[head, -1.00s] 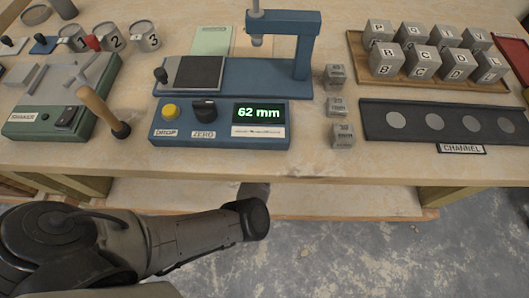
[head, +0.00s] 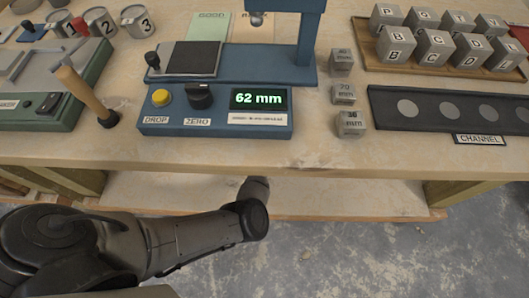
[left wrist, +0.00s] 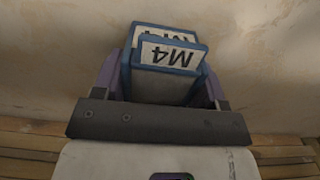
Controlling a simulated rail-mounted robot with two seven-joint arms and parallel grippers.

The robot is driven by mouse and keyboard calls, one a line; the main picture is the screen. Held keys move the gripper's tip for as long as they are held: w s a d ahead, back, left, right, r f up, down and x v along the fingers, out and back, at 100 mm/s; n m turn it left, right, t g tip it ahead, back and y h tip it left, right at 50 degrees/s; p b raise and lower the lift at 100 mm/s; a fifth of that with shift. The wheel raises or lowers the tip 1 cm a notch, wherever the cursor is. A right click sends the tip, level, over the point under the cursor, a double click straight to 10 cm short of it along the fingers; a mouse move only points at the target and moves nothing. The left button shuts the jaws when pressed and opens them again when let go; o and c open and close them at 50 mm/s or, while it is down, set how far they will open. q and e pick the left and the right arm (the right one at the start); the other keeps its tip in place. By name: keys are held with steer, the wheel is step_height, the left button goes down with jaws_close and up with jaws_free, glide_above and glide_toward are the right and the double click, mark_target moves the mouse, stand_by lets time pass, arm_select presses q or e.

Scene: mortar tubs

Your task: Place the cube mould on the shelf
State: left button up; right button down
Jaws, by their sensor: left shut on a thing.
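The cube mould (left wrist: 158,88) is blue with a grey face and white M4 labels. It shows in the left wrist view, between the purple fingers of my left gripper (left wrist: 163,82), which is shut on it. Behind it is a pale, stained surface; I cannot tell whether the mould touches it. In the head view, my left arm reaches under the bench front, and its gripper and the mould are hidden there. The lower shelf (head: 160,195) is a pale wooden board beneath the bench top, partly covered by the arm. My right gripper is not in view.
The bench top (head: 330,160) overhangs the shelf. On it stand a blue gauge (head: 215,122) reading 62 mm, several grey lettered cubes (head: 435,48) on a wooden tray, and a dark CHANNEL strip (head: 450,112). A wooden leg (head: 450,192) stands at the shelf's right end.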

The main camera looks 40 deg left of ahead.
arm_select(q)
steer(key=o, duration=1.2)
steer(key=shift+f, duration=0.15)
steer(key=shift+c, duration=0.2)
steer(key=shift+r, duration=0.25)
step_height(320, 180, up, 11)
steer(key=p, duration=0.7)
steer(key=shift+f, duration=0.1)
steer(key=shift+r+p, duration=0.45)
steer(key=shift+r, duration=0.2)
